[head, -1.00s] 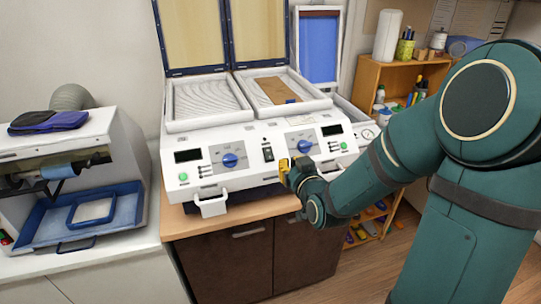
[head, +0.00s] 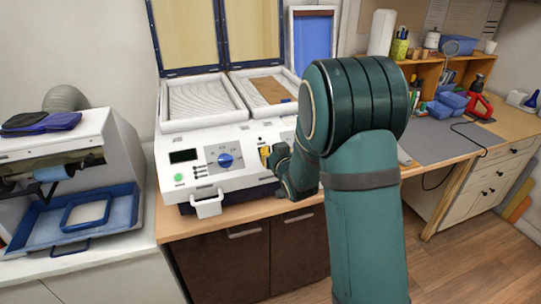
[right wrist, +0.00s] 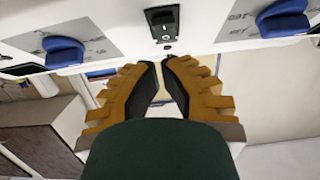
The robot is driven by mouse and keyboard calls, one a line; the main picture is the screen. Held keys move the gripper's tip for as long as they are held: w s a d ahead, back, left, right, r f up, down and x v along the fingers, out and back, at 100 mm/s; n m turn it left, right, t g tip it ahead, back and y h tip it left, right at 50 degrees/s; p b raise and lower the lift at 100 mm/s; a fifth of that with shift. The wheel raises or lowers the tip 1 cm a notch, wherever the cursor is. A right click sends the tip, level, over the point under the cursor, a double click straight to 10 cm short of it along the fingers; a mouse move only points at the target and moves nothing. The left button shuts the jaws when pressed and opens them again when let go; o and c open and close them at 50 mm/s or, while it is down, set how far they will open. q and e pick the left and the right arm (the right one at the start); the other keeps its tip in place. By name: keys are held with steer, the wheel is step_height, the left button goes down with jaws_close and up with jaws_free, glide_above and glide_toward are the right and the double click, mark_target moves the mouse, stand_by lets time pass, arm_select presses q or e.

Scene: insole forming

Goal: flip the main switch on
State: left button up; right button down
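The main switch (right wrist: 163,20) is a black rocker in a dark frame on the white front panel of the forming machine (head: 205,205). It shows at the top of the right wrist view, between two blue knobs. In the head view my right gripper covers it. My right gripper (head: 265,154) is at the panel, just right of the left blue knob (head: 225,160). In the right wrist view my right gripper (right wrist: 160,62) has its yellow fingertips close together below the switch, with nothing between them. Contact with the panel cannot be told. My left gripper is not in view.
My right arm hides the machine's right half. A white handle (head: 207,203) sticks out below the panel. A white unit with a blue tray (head: 125,215) stands left. A grey mat (head: 445,143) and blue boxes (head: 447,103) lie on the bench at right.

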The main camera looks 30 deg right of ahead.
steer(key=shift+w+d+f, duration=0.2)
steer(key=shift+w+f, duration=0.5)
steer(key=shift+f, duration=0.3)
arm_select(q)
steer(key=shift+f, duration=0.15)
arm_select(e)
steer(key=b, duration=0.2)
steer(key=f+t+b, duration=0.1)
steer(key=b, duration=0.2)
steer(key=shift+w+f, duration=0.15)
steer(key=shift+f, duration=0.1)
steer(key=shift+r, duration=0.2)
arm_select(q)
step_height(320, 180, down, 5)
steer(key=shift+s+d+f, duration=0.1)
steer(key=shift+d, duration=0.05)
arm_select(e)
steer(key=shift+r, duration=0.15)
